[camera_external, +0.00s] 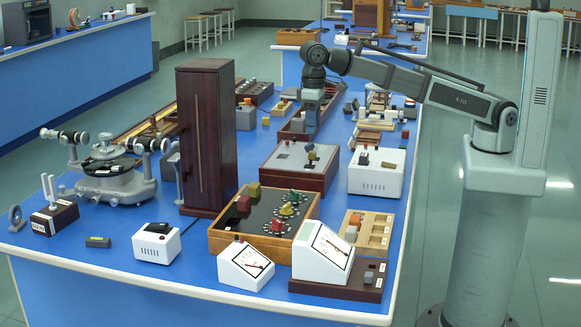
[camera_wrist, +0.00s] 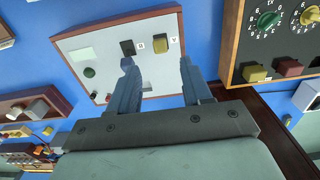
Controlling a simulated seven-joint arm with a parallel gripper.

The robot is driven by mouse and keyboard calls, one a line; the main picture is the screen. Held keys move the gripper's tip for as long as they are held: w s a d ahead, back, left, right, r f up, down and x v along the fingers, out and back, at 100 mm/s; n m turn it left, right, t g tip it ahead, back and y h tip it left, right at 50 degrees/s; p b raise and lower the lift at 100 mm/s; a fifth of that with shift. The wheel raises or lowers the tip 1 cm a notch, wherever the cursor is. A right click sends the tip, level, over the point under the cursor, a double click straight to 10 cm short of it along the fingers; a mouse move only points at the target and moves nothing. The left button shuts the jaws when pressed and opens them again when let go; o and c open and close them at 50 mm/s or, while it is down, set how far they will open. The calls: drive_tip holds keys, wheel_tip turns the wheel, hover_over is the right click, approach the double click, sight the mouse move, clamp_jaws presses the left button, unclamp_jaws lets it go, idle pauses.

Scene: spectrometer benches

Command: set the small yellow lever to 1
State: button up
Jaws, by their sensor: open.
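A small yellow lever (camera_wrist: 160,44) stands on the light grey panel of a dark reddish-brown box (camera_external: 297,182). It has a tag beside it that seems to read Y. A black lever (camera_wrist: 127,48) stands to its left in the wrist view, with its own tag. In the external view the yellow lever (camera_external: 312,156) is small, and its setting cannot be read. My gripper (camera_wrist: 157,63) is open and empty above the panel. In the wrist view the yellow lever appears between its fingertips, nearer the right one; I see no contact.
The panel also carries a green knob (camera_wrist: 89,72) and a small red part. A wooden-framed dial box (camera_external: 221,240) with knobs and blocks is close by. A tall dark cabinet (camera_external: 206,135) stands left, a white instrument (camera_external: 377,178) right.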

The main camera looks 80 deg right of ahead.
sight(312, 152)
wheel_tip(312, 152, down, 8)
drive_tip(key=shift+f, duration=0.1)
idle(0.4)
clamp_jaws()
idle(0.4)
